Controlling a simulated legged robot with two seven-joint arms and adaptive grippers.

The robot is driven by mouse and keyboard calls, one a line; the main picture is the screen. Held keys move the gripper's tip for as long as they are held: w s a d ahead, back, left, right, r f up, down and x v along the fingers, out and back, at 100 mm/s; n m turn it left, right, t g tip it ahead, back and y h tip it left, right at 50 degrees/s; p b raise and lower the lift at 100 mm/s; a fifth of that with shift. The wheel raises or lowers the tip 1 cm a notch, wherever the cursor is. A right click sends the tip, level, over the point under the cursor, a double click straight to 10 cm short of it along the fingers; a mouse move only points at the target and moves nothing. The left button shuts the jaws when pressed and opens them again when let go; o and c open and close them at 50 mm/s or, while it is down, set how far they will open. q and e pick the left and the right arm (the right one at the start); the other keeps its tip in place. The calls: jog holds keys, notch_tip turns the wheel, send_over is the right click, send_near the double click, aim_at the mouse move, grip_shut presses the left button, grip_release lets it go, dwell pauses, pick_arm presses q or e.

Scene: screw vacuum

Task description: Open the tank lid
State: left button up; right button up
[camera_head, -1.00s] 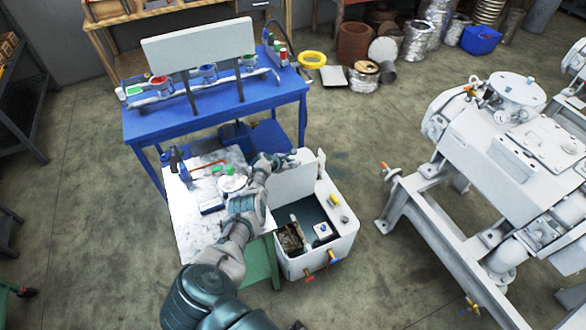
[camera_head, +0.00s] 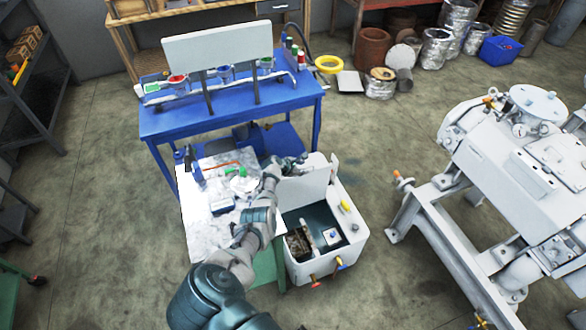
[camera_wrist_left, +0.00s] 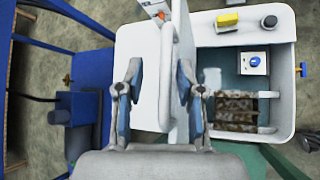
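The white tank (camera_head: 353,253) stands on the floor beside the small workbench, and its inside shows from above. My left gripper (camera_head: 290,164) is at the lid's upper left edge. My right gripper is not in view.
A small bench (camera_head: 205,240) with loose parts is left of the tank. A blue table (camera_head: 235,113) stands behind. A large white machine on a frame (camera_head: 440,225) is at the right. Floor between tank and machine is clear.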

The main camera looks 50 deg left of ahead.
pick_arm(q)
jog(key=d+v, duration=0.1)
jog(key=v, duration=1)
jog(key=shift+w+d, duration=0.15)
jog(key=shift+d, duration=0.05)
jog(key=shift+d+r, duration=0.2)
jog(key=shift+d, duration=0.05)
jog(key=shift+a, duration=0.1)
